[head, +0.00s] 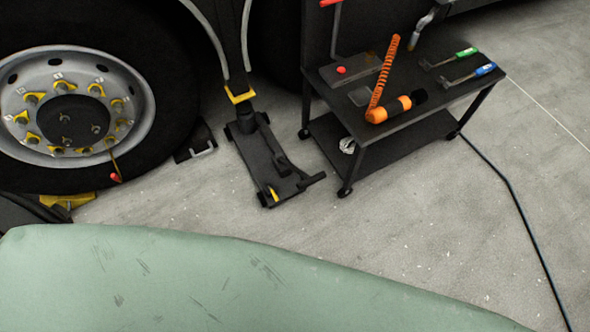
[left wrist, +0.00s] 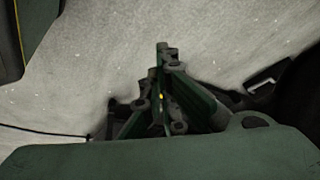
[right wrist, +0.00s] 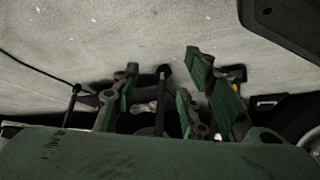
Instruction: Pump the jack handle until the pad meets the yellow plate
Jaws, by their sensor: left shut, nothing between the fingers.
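The black jack (head: 262,160) lies on the floor beside the large wheel in the head view. Its dark upright pad (head: 246,116) is just under the yellow plate (head: 239,95); I cannot tell whether they touch. A short dark bar (head: 312,180) sticks out at the jack's near end; the handle is not clearly told apart from the body. My left gripper (left wrist: 163,55) is shut and empty in the left wrist view. My right gripper (right wrist: 160,70) is open in the right wrist view, with nothing held; a trolley leg shows behind its gap. Neither gripper shows in the head view.
A black trolley (head: 425,110) with tools, an orange coiled hose (head: 385,75) and green and blue handled tools stands right of the jack. A black chock (head: 195,145) sits by the tyre. A cable (head: 510,190) crosses the floor at right. Floor in front of the jack is clear.

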